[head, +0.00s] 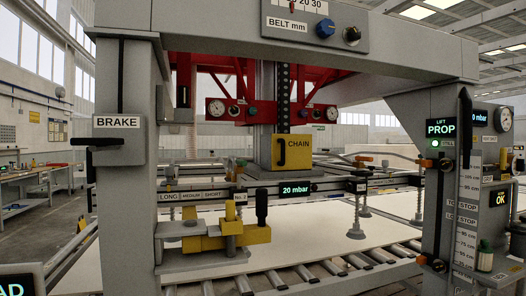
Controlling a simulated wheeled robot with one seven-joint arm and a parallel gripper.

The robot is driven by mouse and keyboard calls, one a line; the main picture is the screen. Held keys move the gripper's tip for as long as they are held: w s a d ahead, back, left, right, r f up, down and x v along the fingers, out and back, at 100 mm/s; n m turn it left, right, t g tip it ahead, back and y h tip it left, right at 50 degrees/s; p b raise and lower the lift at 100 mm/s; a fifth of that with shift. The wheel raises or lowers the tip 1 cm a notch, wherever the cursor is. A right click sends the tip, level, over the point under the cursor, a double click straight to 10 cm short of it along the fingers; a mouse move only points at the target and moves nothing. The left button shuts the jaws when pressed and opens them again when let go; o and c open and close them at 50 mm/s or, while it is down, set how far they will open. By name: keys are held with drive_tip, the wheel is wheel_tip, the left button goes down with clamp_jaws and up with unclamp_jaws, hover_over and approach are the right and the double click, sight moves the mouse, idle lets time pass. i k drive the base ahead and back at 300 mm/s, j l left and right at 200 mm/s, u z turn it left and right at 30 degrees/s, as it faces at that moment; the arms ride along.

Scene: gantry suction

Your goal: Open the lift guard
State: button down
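No part is labelled as the lift guard, so I cannot tell for sure which one it is. A yellow box marked CHAIN (292,152) with a black hook-shaped handle sits on the middle of the gantry, at the foot of the vertical chain column (283,98). Its front face looks closed. On the right post, a panel marked LIFT PROP (440,128) shows a lit green lamp (435,144). Beside it stands a dark pointed bar (465,125) above a white centimetre scale (466,215). My gripper is not in view.
A grey post with a BRAKE box (118,125) and black lever (96,142) stands at the left. A yellow clamp (228,235) and a roller conveyor (300,275) fill the front. White boards (320,228) lie behind. Open floor (45,235) shows at the left.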

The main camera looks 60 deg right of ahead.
sight(288, 151)
drive_tip(key=k+l+u, duration=0.1)
drive_tip(key=k+l, duration=0.2)
drive_tip(key=l, duration=0.3)
drive_tip(key=k+l, duration=0.3)
drive_tip(key=l, duration=0.25)
drive_tip(key=k+l+u, duration=0.15)
drive_tip(key=k+l, duration=0.15)
drive_tip(key=l, duration=0.25)
drive_tip(key=k+l+u, duration=0.1)
drive_tip(key=k+l, duration=0.25)
drive_tip(key=l, duration=0.15)
